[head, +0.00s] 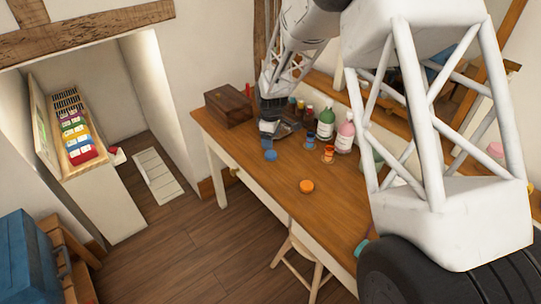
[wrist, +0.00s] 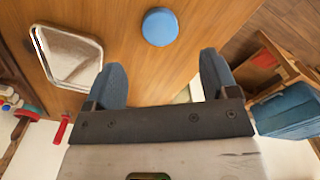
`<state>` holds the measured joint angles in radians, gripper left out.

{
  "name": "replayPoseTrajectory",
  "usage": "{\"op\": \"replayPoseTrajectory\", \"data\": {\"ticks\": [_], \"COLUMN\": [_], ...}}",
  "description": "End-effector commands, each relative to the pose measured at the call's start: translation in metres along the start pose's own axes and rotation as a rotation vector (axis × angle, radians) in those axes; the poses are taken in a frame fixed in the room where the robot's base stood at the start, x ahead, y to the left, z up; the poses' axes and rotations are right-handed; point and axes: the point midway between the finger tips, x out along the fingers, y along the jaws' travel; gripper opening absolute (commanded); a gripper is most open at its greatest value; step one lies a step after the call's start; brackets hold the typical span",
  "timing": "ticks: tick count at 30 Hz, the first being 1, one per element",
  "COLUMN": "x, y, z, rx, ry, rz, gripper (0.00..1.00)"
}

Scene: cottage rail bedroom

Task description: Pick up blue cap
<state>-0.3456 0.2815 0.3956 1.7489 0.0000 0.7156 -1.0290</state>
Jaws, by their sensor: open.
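The blue cap (wrist: 160,27) is a round, flat-topped disc on the wooden table. In the wrist view it lies beyond my fingertips, roughly centred between them, with bare wood around it. In the head view the blue cap (head: 270,155) shows small, just below my gripper (head: 267,138). My gripper (wrist: 162,62) is open and empty, its two blue-grey fingers spread apart. Neither finger touches the cap in the wrist view.
A mirror-like square tray (wrist: 70,57) lies left of the cap in the wrist view. In the head view, a wooden box (head: 228,105) stands behind my gripper. Green (head: 326,122) and pink bottles (head: 345,136) stand to the right. An orange cap (head: 306,186) lies nearer, with clear tabletop around it.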

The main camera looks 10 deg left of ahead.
Motion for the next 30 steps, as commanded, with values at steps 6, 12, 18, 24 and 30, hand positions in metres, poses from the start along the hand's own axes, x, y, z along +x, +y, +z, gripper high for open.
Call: {"op": "replayPoseTrajectory", "data": {"ticks": [6,12,18,24,30], "x": [0.012,0.025,0.026,0.028,0.043], "y": [0.0,0.0,0.0,0.0,0.0], "z": [0.0,0.0,0.0,0.0,0.001], "rx": [0.0,0.001,0.001,0.001,0.001], "ry": [-0.001,0.0,0.0,0.0,-0.001], "rz": [-0.002,0.0,0.0,-0.001,-0.001], "gripper": [0.8,0.8,0.8,0.8,0.8]}}
